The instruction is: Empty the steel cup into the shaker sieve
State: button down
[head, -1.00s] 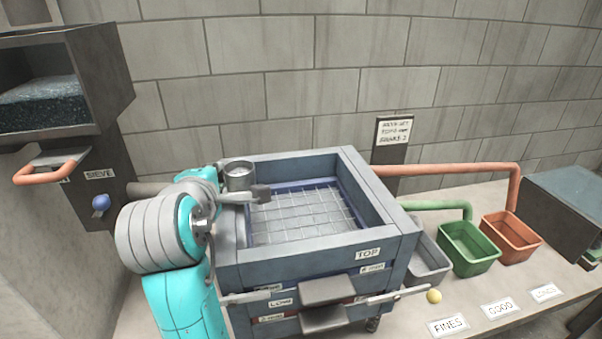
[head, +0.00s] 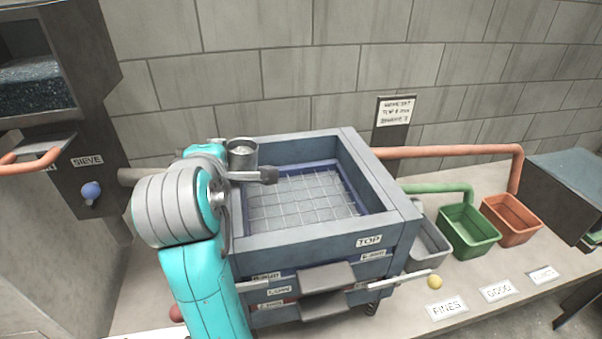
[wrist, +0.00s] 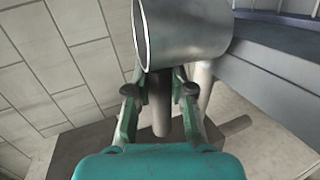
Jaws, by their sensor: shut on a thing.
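The steel cup (head: 242,157) is at the back left corner of the shaker, by the top sieve's rim, and looks roughly upright with pale grey material inside. In the wrist view the cup (wrist: 190,38) shows large at the top; its contents are hidden there. My gripper (wrist: 160,92) is shut on the cup's dark handle, just below the cup wall. The shaker sieve (head: 300,203) is an open blue-grey box marked TOP with a wire mesh floor, which looks bare. The cup is beside the mesh, not over its middle.
A dark hopper labelled SIEVE with a blue knob (head: 91,190) stands at left. Grey (head: 428,246), green (head: 468,238) and orange (head: 512,222) bins stand right of the shaker. A sign (head: 396,110) stands behind.

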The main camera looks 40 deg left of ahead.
aim_at(254, 157)
jog(key=shift+w+d+f+m+g+y, duration=0.15)
jog(key=shift+w+d+m+g+y, duration=0.3)
jog(key=shift+w+d+m, duration=0.5)
jog(key=shift+w+d+f+m+g, duration=0.15)
jog(key=shift+w+d+m+g, duration=0.15)
jog(key=shift+w+m, duration=0.25)
jog(key=shift+w+d, duration=0.1)
jog(key=shift+d, duration=0.05)
jog(key=shift+w+d+f+m+g+y+p, duration=0.15)
jog(key=shift+w+d+m+g+y+p, duration=0.1)
jog(key=shift+w+d+m, duration=0.15)
jog(key=shift+w+d+f+m+g+y+p, duration=0.1)
jog(key=shift+w+d+f+m+y, duration=0.05)
jog(key=shift+w+d+m+y, duration=0.15)
jog(key=w+d+r+m+g+y+p, duration=0.2)
jog(key=w+d+r+m+y, duration=0.1)
jog(key=m, duration=0.5)
jog(key=shift+w+d+r+y, duration=0.3)
jog(key=shift+w+d+r, duration=0.25)
jog(key=shift+w, duration=0.55)
jog(key=shift+d+f+p, duration=0.1)
jog(key=shift+p, duration=0.2)
